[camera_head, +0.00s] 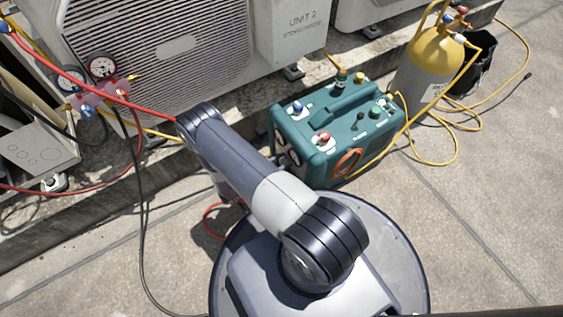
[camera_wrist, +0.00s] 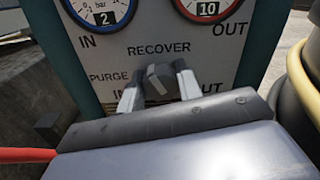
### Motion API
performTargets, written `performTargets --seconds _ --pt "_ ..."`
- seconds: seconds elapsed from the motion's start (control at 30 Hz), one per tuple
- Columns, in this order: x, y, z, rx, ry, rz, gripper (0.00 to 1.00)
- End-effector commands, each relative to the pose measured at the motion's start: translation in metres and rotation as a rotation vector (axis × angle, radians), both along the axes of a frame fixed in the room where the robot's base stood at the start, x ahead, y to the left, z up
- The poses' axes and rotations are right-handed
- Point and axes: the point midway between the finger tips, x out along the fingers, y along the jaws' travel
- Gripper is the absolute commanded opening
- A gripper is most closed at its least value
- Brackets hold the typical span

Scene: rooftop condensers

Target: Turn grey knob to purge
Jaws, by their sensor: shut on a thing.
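The teal recovery machine (camera_head: 345,108) stands on the roof floor in the head view, its front partly behind my arm. In the wrist view its front panel (camera_wrist: 152,31) fills the upper part, with the words RECOVER above, PURGE at left, and IN and OUT below. The grey knob (camera_wrist: 159,80) sits under RECOVER. My gripper (camera_wrist: 159,88) is shut on the knob, one finger on each side. I cannot tell which word the knob points to. The head view does not show the fingers.
Two gauges (camera_wrist: 100,10) sit above the knob. A yellow-topped cylinder (camera_head: 437,50) and yellow hoses stand right of the machine. A condenser (camera_head: 155,50) is behind, and a gauge manifold (camera_head: 95,90) with hoses is at left. Bare floor (camera_head: 470,230) lies at right.

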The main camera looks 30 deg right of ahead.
Motion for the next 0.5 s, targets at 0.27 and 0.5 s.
performTargets --seconds 0.27,0.5 --pt "0.0013 0.0001 -0.0007 -0.009 0.261 0.000 0.11" --pt "0.0022 0.0002 -0.0014 -0.017 0.488 0.000 0.11"
